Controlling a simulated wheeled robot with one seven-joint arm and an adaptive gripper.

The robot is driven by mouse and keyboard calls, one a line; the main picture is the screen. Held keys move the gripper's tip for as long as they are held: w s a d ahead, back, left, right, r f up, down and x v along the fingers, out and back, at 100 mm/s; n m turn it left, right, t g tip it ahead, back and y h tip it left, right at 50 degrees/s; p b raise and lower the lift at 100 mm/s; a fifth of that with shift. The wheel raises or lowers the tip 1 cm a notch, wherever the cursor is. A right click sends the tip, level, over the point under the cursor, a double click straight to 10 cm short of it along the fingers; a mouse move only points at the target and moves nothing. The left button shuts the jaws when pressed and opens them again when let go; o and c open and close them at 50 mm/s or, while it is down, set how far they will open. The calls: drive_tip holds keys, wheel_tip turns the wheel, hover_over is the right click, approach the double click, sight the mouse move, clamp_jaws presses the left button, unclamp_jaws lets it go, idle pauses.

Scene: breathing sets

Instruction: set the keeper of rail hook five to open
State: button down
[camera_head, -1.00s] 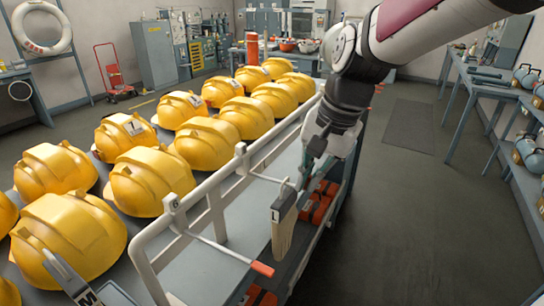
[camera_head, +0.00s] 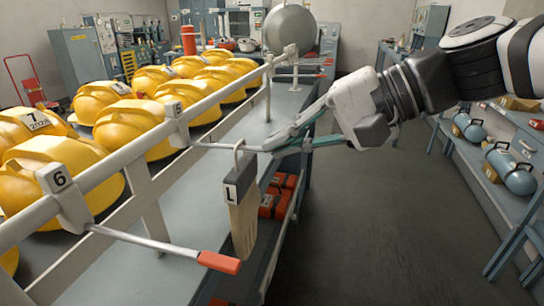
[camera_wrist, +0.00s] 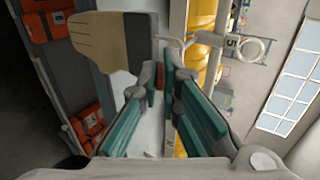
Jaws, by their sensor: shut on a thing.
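Rail hook five is a thin rod (camera_head: 226,147) sticking out from the white rail, below a number plate (camera_head: 177,110) on its post. The fingers hide that end, so I cannot tell the keeper's position.
Hook six (camera_head: 150,242), nearer me, has a bare rod with a red end. Yellow helmets (camera_head: 130,125) stand behind the white rail (camera_head: 115,160). A grey round thing (camera_head: 290,30) is at the rail's far end. Orange cases (camera_head: 275,200) lie on a lower shelf. The floor at right is clear.

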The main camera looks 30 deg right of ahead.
drive_tip(key=f+t+y+b, duration=0.1)
drive_tip(key=b, duration=0.4)
drive_tip(key=t+y+b, duration=0.2)
drive_tip(key=b, duration=0.4)
drive_tip(key=shift+s+d+f, duration=0.15)
drive_tip(key=shift+f, duration=0.2)
drive_tip(key=shift+t+y+b, duration=0.5)
drive_tip(key=shift+b, duration=0.5)
drive_tip(key=c, duration=1.8)
unclamp_jaws()
drive_tip(key=shift+r, duration=0.1)
drive_tip(key=v, duration=1.2)
